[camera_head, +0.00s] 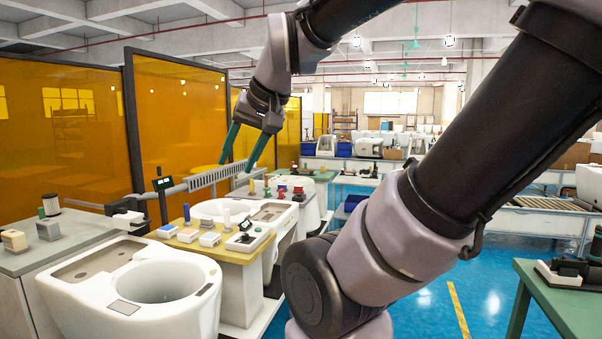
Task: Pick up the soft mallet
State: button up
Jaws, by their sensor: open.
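My gripper (236,167) has two long green fingers, spread apart with nothing between them. It hangs in the air, pointing down, above the workbenches at centre left. I cannot make out for certain which item is the soft mallet.
A white toilet body (200,308) stands front left, beside a grey bench (20,262) with small blocks. Orange screens (175,110) line the left. A green table (560,305) with dark tools is at right. Blue floor (425,315) is open between.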

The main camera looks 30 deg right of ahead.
aim_at(295, 167)
jog(key=z, duration=0.9)
jog(key=i+l+u, duration=0.15)
jog(key=i+l, duration=0.4)
jog(key=i+l+u, duration=0.1)
jog(key=i+l, duration=0.5)
jog(key=i+l+u, duration=0.15)
jog(key=i+l, duration=0.5)
jog(key=i+l+u, duration=0.15)
jog(key=i+l, duration=0.4)
jog(key=l, duration=0.15)
jog(key=i+l+u, duration=0.1)
jog(key=i+l, duration=0.2)
jog(key=i+l+u, duration=0.1)
jog(key=i+l, duration=0.2)
jog(key=l, duration=0.2)
jog(key=i+l+u, duration=0.2)
jog(key=i+l, duration=0.2)
jog(key=i+l+u, duration=0.2)
jog(key=i+l, duration=0.15)
jog(key=l, duration=0.15)
